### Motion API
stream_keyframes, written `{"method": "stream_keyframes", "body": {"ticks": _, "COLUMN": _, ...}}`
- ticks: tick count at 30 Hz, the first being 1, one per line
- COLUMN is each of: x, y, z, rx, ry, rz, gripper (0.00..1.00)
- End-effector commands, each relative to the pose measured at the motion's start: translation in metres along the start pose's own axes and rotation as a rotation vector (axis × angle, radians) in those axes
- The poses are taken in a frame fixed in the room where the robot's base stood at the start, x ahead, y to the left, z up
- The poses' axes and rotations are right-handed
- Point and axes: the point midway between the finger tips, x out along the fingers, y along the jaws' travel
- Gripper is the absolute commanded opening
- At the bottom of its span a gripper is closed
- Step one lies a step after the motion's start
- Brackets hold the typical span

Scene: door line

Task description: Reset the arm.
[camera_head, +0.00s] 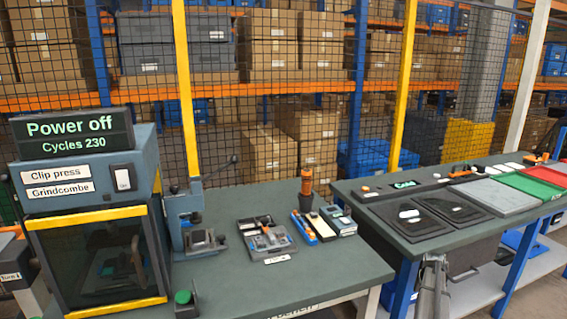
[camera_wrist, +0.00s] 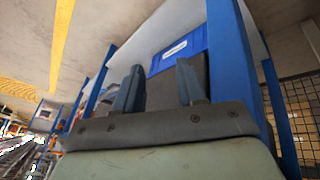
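My gripper (camera_wrist: 160,78) shows in the wrist view with its two dark fingers apart and nothing between them. Beyond the fingers are a blue bin (camera_wrist: 178,48) with a white label, and a blue bench leg (camera_wrist: 232,60). In the head view a grey arm part, which looks like mine, hangs low in front of the right bench (camera_head: 385,225). The fingers cannot be made out there.
The left bench (camera_head: 225,285) carries a clip press (camera_head: 85,215) reading "Power off", a green button (camera_head: 183,297), a small blue press (camera_head: 190,225) and several small trays. The right bench carries dark mats, a grey tray (camera_head: 495,197) and a red tray (camera_head: 545,174). Mesh fencing stands behind.

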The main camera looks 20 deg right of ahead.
Motion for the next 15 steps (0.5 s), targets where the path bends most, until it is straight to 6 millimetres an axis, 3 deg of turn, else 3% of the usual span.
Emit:
{"method": "stream_keyframes", "body": {"ticks": 1, "x": 0.009, "y": -0.018, "z": 0.019, "rx": 0.002, "ry": 0.011, "rz": -0.020, "gripper": 0.39}}
{"method": "stream_keyframes", "body": {"ticks": 6, "x": 0.039, "y": -0.067, "z": 0.066, "rx": 0.025, "ry": 0.063, "rz": -0.081, "gripper": 0.39}}
{"method": "stream_keyframes", "body": {"ticks": 15, "x": 0.072, "y": -0.143, "z": 0.154, "rx": 0.090, "ry": 0.146, "rz": -0.172, "gripper": 0.39}}
